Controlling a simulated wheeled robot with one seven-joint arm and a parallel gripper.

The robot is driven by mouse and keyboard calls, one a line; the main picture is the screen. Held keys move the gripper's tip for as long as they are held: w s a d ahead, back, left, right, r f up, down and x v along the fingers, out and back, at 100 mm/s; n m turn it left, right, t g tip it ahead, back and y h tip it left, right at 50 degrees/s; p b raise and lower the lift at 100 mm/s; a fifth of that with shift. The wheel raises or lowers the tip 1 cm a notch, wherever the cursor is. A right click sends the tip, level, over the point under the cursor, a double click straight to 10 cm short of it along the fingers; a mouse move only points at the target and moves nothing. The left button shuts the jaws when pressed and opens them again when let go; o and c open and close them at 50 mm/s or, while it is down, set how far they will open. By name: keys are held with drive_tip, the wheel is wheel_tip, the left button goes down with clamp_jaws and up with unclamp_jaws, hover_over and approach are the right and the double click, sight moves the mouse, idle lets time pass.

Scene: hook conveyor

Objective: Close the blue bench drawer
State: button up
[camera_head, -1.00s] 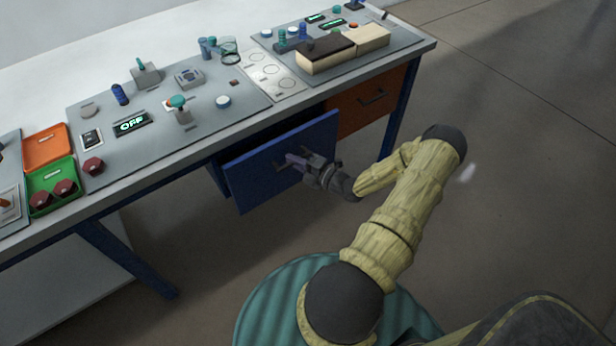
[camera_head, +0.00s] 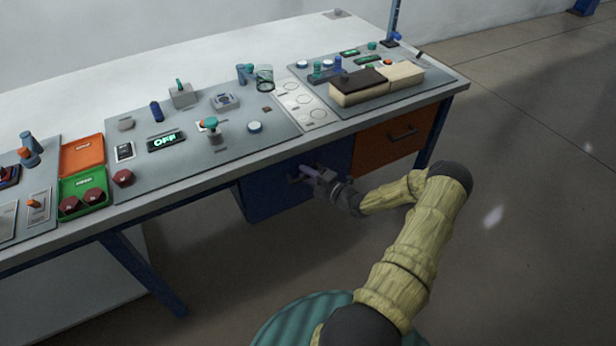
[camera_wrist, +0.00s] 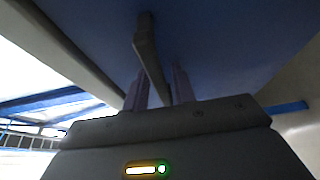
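I cannot tell whether a small gap is left. My gripper (camera_head: 308,173) is at the drawer's dark handle. In the wrist view, the blue drawer front (camera_wrist: 225,45) fills the top, and the handle (camera_wrist: 150,60) runs down between the two fingers of my gripper (camera_wrist: 158,92). Whether the fingers squeeze the handle or only straddle it is unclear.
The orange drawer (camera_head: 380,142) to the right appears shut. The bench top (camera_head: 215,165) above carries control panels, green and orange trays (camera_head: 84,192), and blocks (camera_head: 375,82). A blue bench leg (camera_head: 145,275) stands left. The floor in front is clear.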

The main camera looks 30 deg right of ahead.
drive_tip(key=shift+s+f, duration=0.1)
drive_tip(key=v, duration=1.7)
drive_tip(key=shift+f, duration=0.1)
